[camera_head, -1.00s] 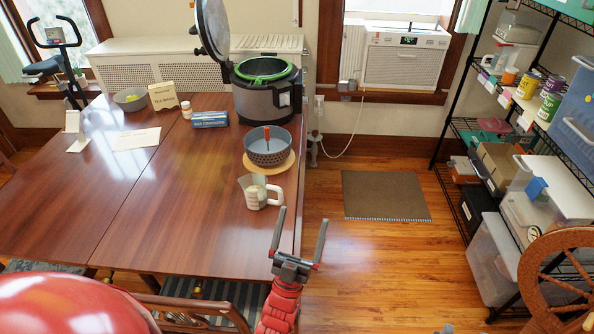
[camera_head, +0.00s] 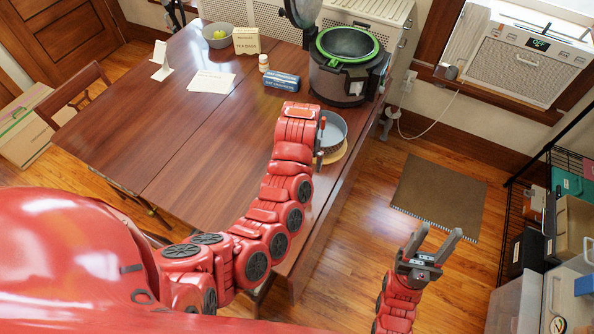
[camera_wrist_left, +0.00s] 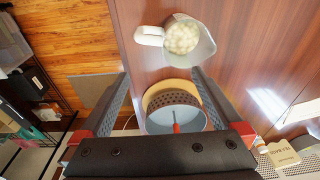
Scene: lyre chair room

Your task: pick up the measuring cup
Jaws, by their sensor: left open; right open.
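The measuring cup (camera_wrist_left: 197,50) shows in the left wrist view. It is clear, holds pale round contents, and its white handle (camera_wrist_left: 149,36) points left. It stands on the wooden table (camera_head: 205,142). In the head view my left arm hides it. My left gripper (camera_wrist_left: 162,73) is open, its fingertips apart and empty, with the cup beyond them in the wrist picture. In the head view little of this gripper shows past the arm. My right gripper (camera_head: 440,234) is open and empty, off the table's right side, above the floor.
A patterned bowl (camera_head: 333,132) with a red-handled tool (camera_wrist_left: 176,127) inside stands on a round board (camera_wrist_left: 152,98) near the cup. A multicooker (camera_head: 338,85), blue box (camera_head: 282,81) and tea bag box (camera_head: 246,41) stand farther back. Shelving stands at the right.

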